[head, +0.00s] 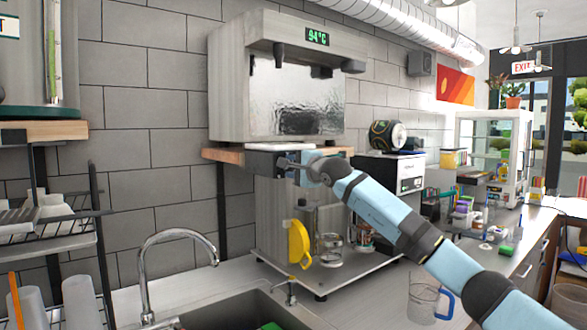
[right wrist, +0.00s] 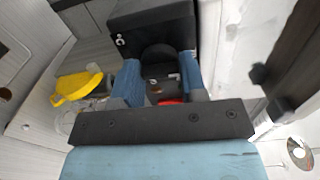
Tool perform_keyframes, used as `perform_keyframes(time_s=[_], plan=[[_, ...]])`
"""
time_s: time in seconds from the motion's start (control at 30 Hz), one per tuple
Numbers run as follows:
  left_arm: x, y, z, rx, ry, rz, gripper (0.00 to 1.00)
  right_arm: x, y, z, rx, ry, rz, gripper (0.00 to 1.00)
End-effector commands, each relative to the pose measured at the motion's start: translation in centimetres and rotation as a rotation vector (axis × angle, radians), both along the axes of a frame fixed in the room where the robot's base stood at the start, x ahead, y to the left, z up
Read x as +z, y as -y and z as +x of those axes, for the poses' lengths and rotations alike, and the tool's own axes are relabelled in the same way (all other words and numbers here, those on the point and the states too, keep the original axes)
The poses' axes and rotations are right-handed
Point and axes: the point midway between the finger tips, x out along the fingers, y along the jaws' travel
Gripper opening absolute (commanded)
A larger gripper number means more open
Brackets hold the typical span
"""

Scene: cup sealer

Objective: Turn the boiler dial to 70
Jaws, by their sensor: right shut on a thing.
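The metal boiler (head: 280,85) stands on a wooden shelf above the counter in the head view. Its green display (head: 317,37) reads 94°C. My right gripper (head: 291,164) is below the boiler, at the front of a dark box (head: 262,163) under the shelf. In the right wrist view my right gripper (right wrist: 159,70) has its blue fingers on either side of a dark round part (right wrist: 158,56) on that box. It is shut on this part; whether this is the dial, I cannot tell, and no scale shows. My left gripper is not in view.
A yellow-handled part (head: 299,244) and a glass jug (head: 330,250) are on the machine below. A tap (head: 172,250) and sink stand in front to the left. A glass cup with a blue handle (head: 428,302) is on the counter under my right arm.

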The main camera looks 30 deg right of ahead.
Motion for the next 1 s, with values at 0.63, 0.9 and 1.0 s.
perform_keyframes(time_s=[0.63,0.9,1.0], plan=[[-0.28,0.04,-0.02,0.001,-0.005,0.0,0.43,-0.22,-0.07,0.03,0.001,0.002,-0.061,0.15],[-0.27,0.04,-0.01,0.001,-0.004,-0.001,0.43,-0.12,-0.05,0.02,0.0,0.003,-0.06,0.64],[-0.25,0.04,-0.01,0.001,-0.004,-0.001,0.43,-0.08,-0.03,0.02,0.0,0.004,-0.06,0.64]])
